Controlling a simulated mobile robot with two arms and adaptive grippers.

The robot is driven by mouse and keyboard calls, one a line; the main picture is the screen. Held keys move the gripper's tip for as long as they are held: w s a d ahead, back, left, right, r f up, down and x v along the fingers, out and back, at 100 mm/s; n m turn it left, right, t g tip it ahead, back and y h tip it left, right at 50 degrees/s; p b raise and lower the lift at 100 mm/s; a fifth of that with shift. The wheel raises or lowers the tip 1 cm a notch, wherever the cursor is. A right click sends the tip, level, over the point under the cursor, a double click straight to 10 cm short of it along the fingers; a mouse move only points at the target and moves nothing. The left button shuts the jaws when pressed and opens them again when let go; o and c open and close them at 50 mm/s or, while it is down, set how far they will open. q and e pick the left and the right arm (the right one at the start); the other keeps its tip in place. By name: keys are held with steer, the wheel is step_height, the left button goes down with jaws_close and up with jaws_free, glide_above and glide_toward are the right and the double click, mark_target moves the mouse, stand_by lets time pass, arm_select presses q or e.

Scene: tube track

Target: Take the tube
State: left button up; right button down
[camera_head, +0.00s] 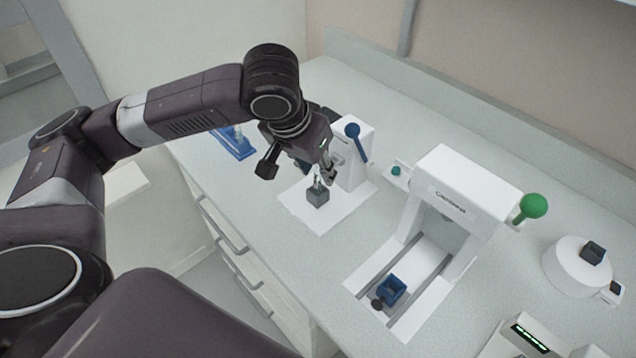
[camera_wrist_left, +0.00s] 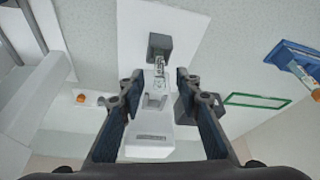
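A small clear tube (camera_head: 317,182) stands in a dark grey block (camera_head: 318,196) on a white base, in front of a white device (camera_head: 354,150) with a blue-knobbed lever. The left wrist view shows the tube (camera_wrist_left: 159,72) with the grey block (camera_wrist_left: 160,42) at its far end. My left gripper (camera_head: 297,172) is above the white base, close to the tube. Its fingers (camera_wrist_left: 157,92) are spread wide, with the tube visible between them and touching neither finger that I can see. My right gripper is out of view.
A white gantry device (camera_head: 455,200) with two rails, a blue block (camera_head: 392,289) and a green-knobbed lever (camera_head: 532,207) stands to the right. A blue rack (camera_head: 236,143) is at the left. A round white device (camera_head: 577,266) is at the far right.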

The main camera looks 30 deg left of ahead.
arm_select(q)
jaws_close()
steer(key=shift+r, duration=0.15)
stand_by(0.4)
step_height(320, 180, up, 20)
steer(key=p, duration=2)
